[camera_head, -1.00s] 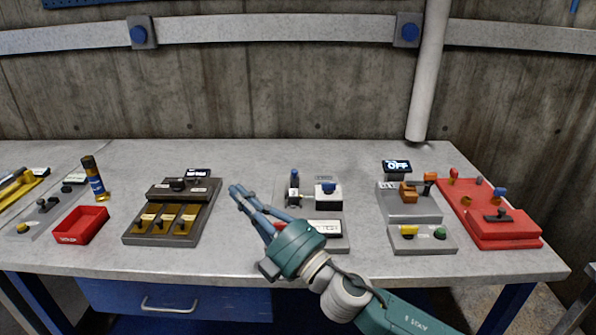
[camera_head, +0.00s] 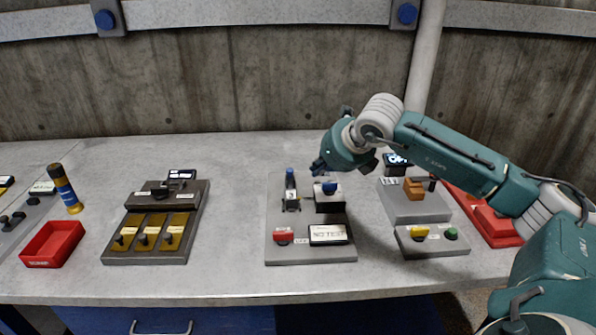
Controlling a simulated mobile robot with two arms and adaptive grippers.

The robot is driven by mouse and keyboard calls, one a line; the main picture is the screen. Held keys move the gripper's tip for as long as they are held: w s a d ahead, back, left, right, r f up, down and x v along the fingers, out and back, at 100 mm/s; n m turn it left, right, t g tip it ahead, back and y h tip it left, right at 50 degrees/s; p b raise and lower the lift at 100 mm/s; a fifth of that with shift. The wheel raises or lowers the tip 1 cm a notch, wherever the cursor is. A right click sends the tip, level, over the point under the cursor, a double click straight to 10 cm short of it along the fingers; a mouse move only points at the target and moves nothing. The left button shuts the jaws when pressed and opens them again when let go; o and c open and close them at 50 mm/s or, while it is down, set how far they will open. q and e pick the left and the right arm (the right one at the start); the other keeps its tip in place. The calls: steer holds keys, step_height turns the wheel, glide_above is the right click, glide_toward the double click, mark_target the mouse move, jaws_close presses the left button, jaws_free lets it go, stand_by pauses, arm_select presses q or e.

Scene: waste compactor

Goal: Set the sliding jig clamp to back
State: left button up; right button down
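A grey panel (camera_head: 283,255) lies mid-table. On it are an upright blue-topped piece on a small dark mount (camera_head: 290,196) and a dark block with a pale top (camera_head: 330,201) carrying a blue knob (camera_head: 329,187). No label names the sliding jig clamp; I cannot tell for certain which piece it is. My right gripper (camera_head: 318,168) is just above and behind the blue knob, its fingers dark and small in view. I cannot tell whether it touches the knob or how wide it is open. My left gripper is not in view.
The panel also has a red button (camera_head: 283,237) and a display (camera_head: 328,234). To the left are a switch panel (camera_head: 115,250), a red tray (camera_head: 28,252) and a canister (camera_head: 65,188). To the right, my arm passes over a grey unit with an orange piece (camera_head: 413,188).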

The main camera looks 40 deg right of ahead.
steer(key=p, duration=0.2)
glide_toward(293, 178)
steer(key=shift+s+a+f, duration=0.1)
steer(key=shift+s+f, duration=0.25)
steer(key=shift+f, duration=0.2)
steer(key=shift+s+f, duration=0.3)
steer(key=shift+f, duration=0.2)
steer(key=w, duration=0.1)
steer(key=w+p, duration=0.1)
steer(key=w, duration=0.1)
steer(key=shift+w+f, duration=0.15)
steer(key=shift+f, duration=0.25)
steer(key=shift+w+f, duration=0.2)
steer(key=shift+w, duration=0.25)
steer(key=shift+d, duration=0.2)
steer(key=shift+w, duration=0.1)
